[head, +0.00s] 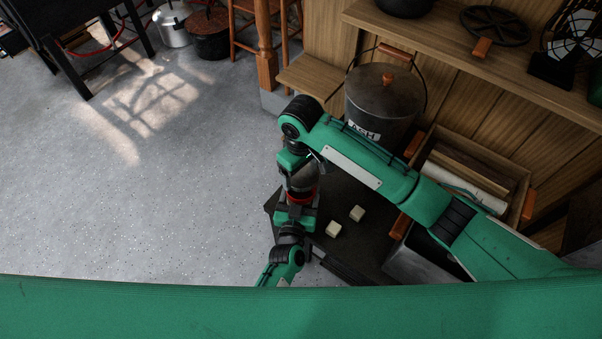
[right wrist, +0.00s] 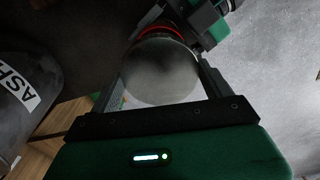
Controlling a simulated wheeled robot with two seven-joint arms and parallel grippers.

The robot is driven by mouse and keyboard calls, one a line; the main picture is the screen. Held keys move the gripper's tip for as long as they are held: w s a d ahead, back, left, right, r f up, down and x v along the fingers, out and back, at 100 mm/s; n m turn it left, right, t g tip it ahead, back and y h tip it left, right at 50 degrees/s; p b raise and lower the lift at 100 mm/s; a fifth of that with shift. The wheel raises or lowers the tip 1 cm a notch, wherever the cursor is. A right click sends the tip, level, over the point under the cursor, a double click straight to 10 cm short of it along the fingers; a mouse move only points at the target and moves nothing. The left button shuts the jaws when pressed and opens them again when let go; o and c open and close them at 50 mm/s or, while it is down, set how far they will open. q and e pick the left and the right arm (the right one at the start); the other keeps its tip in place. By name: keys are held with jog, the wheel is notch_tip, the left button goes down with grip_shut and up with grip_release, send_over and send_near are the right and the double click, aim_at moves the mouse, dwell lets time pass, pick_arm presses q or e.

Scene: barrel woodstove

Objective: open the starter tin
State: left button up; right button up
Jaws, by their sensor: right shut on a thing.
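The starter tin shows a red band (head: 301,196) and a grey round top (head: 303,180) in the head view, over the front left corner of a dark surface. My right gripper (head: 300,171) comes at it from above and is shut on the grey top. In the right wrist view the round grey top (right wrist: 160,72) sits between my right fingers, with the red band (right wrist: 158,32) beyond it. My left gripper (head: 295,211) is at the red part from the front, its fingers either side. I cannot tell if they press on it. The tin's lower part is hidden.
An ash bucket (head: 383,105) stands behind my right arm. A wooden crate (head: 475,150) is at the right. The grey floor (head: 150,200) at left is clear.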

pick_arm(q)
jog(key=o, duration=1.9)
jog(key=shift+o, duration=0.2)
